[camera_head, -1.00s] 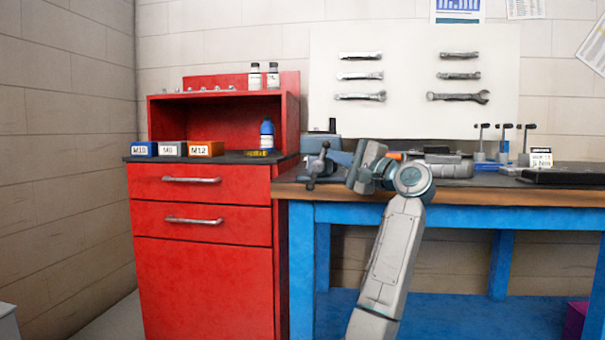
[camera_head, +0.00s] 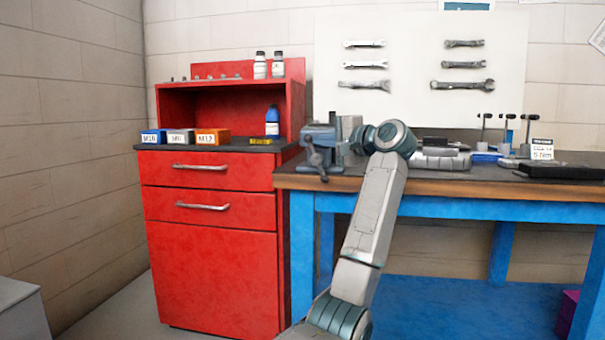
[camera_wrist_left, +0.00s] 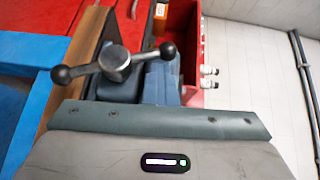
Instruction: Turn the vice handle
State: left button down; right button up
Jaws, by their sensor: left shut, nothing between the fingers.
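The blue-grey vice (camera_head: 322,133) stands at the left end of the bench. Its dark bar handle (camera_head: 316,160) is on the front, leaning from top left to bottom right. My right gripper is not in view.
The wooden bench top (camera_head: 450,187) has a grey tool (camera_head: 440,158), small stands and a dark tray (camera_head: 565,172) to the right. A red cabinet (camera_head: 215,260) with labelled boxes and bottles is at the left. Wrenches hang on the white wall board (camera_head: 415,105).

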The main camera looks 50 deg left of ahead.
aim_at(309, 140)
pick_arm(q)
jog(key=shift+s+a+r, duration=0.4)
jog(key=shift+s+a, duration=0.2)
jog(key=shift+s, duration=0.15)
jog(key=shift+s+a+f+b, duration=0.2)
jog(key=shift+s+a+b, duration=0.1)
jog(key=shift+a+b, duration=0.2)
jog(key=shift+s+a+f+b, duration=0.2)
jog(key=shift+s+a+b, duration=0.15)
jog(key=shift+a, duration=0.1)
jog(key=shift+s+a+f+n+h, duration=0.2)
jog(key=shift+a+n+h, duration=0.15)
jog(key=shift+n+h, duration=0.4)
jog(key=shift+h, duration=0.35)
jog(key=shift+a+f, duration=0.1)
jog(key=shift+f, duration=0.1)
dwell(1.1)
jog(key=shift+r, duration=0.1)
dwell(0.8)
